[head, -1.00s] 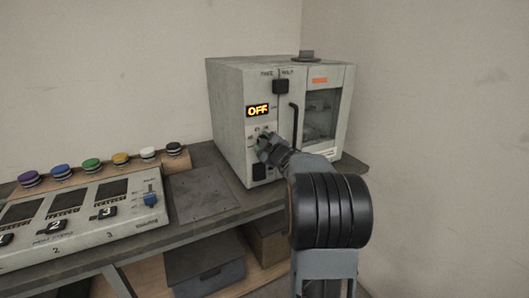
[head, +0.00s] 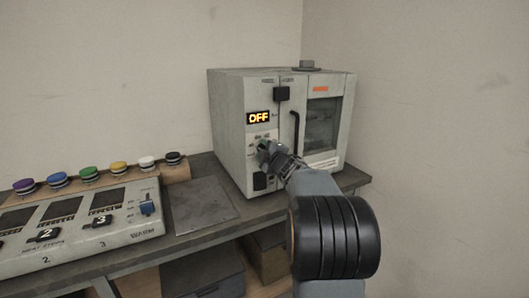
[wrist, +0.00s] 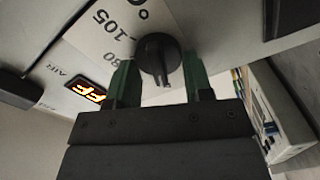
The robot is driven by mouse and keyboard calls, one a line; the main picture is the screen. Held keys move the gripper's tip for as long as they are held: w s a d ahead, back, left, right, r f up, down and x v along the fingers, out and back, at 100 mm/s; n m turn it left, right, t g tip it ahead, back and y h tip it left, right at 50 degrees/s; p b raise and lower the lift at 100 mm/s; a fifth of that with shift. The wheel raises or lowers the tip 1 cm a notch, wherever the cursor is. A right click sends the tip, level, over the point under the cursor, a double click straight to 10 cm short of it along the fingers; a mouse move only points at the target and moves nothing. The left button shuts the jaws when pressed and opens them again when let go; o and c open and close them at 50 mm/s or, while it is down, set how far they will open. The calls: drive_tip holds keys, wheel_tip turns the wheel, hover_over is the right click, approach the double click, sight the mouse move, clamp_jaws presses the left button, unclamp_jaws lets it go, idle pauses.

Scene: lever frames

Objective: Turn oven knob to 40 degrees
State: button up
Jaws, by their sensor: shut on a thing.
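The oven (head: 228,165) is a pale grey box on the bench, and its orange display (head: 259,118) reads OFF. My gripper (head: 264,149) is at the oven's front panel below the display and covers most of the knob in the head view. In the wrist view the dark round knob (wrist: 158,56) sits between the two green fingers of my gripper (wrist: 161,80). The gripper is shut on the knob. Printed numbers, 105 and part of 80, show beside the knob in the wrist view. The knob's exact pointer angle is hard to read.
The oven's black door handle (head: 295,132) and glass window (head: 320,124) are right of my gripper. A panel (head: 85,222) with screens stands on the bench to the left, with several coloured buttons behind it. A flat grey plate (head: 200,204) lies between panel and oven.

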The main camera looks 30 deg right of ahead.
drive_tip(key=o, duration=0.8)
drive_tip(key=shift+o, duration=0.2)
drive_tip(key=s+a, duration=0.1)
drive_tip(key=s, duration=1.2)
drive_tip(key=shift+s+a+p, duration=0.2)
drive_tip(key=shift+s+p, duration=0.1)
drive_tip(key=shift+s, duration=0.1)
